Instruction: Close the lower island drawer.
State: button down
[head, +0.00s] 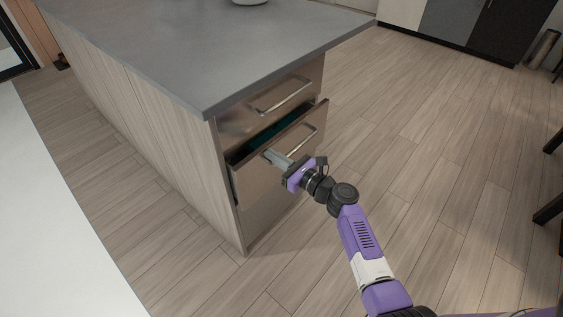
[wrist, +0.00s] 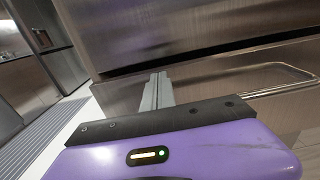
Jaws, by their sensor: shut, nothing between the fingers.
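The island (head: 216,55) has a grey top and metal-fronted drawers on its end. The lower drawer (head: 258,178) stands partly open, with a dark green inside showing behind its front. Its bar handle (head: 302,141) is to the right of my gripper. My gripper (head: 268,154) is shut and empty, its fingers at the lower drawer's front near the top edge; I cannot tell whether they touch it. In the wrist view the shut fingers (wrist: 157,90) point at the drawer front (wrist: 205,85), with the handle (wrist: 285,78) to the right.
The upper drawer (head: 262,108) with its own handle looks shut above the lower one. The island top overhangs the drawers. Wooden floor (head: 430,180) is clear to the right. Dark furniture legs (head: 549,208) stand at the right edge. A white surface (head: 50,230) is at left.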

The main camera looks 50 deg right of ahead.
aim_at(261, 147)
jog(key=shift+w, duration=0.1)
jog(key=w+b, duration=0.1)
jog(key=w, duration=0.3)
jog(key=shift+w+a, duration=0.1)
jog(key=shift+w, duration=0.4)
jog(key=shift+r, duration=0.15)
jog(key=shift+w, duration=0.1)
jog(key=shift+a, duration=0.1)
